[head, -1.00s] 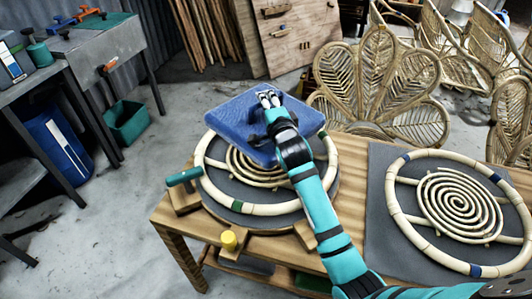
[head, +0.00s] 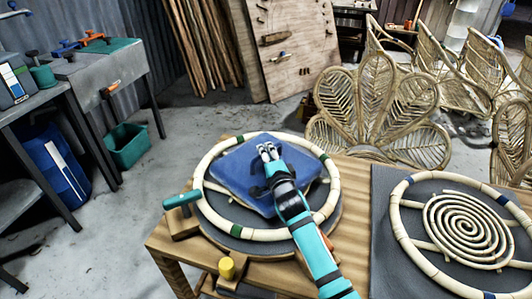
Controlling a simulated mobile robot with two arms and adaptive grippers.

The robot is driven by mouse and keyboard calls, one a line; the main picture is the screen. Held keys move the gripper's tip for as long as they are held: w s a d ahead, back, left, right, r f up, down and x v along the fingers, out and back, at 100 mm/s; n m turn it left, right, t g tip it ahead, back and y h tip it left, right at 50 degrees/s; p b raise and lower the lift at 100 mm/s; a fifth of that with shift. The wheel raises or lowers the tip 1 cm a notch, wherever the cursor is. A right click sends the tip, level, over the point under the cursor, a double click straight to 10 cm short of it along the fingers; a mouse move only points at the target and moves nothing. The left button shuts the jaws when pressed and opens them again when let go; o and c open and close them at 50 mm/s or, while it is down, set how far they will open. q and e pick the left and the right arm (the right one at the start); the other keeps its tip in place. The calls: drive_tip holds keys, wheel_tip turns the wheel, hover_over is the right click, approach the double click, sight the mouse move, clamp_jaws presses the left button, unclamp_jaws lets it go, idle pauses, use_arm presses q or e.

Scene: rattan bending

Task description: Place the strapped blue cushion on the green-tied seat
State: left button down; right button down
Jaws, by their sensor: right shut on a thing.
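The blue cushion (head: 236,178) is inside the ring of the left rattan seat, turned at an angle to the bench and covering most of the seat's spiral. This seat's pale ring (head: 207,167) has a green tie (head: 236,230) at its front and another at the upper right. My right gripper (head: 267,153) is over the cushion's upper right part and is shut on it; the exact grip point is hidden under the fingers. My left gripper is not in view.
A second rattan seat (head: 401,220) with blue ties and a bare spiral lies on a grey mat at the right of the wooden bench (head: 350,205). A teal-handled clamp (head: 183,200) and a yellow knob (head: 226,268) stand at the left seat's edge. Woven chairs (head: 375,115) stand behind.

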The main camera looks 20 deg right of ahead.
drive_tip(key=shift+r, duration=0.1)
drive_tip(key=c, duration=1.9)
unclamp_jaws()
drive_tip(key=shift+f, duration=0.2)
drive_tip(key=o, duration=0.5)
drive_tip(key=shift+r, duration=0.25)
drive_tip(key=s, duration=1.2)
drive_tip(key=shift+r+b, duration=0.2)
drive_tip(key=shift+b, duration=0.15)
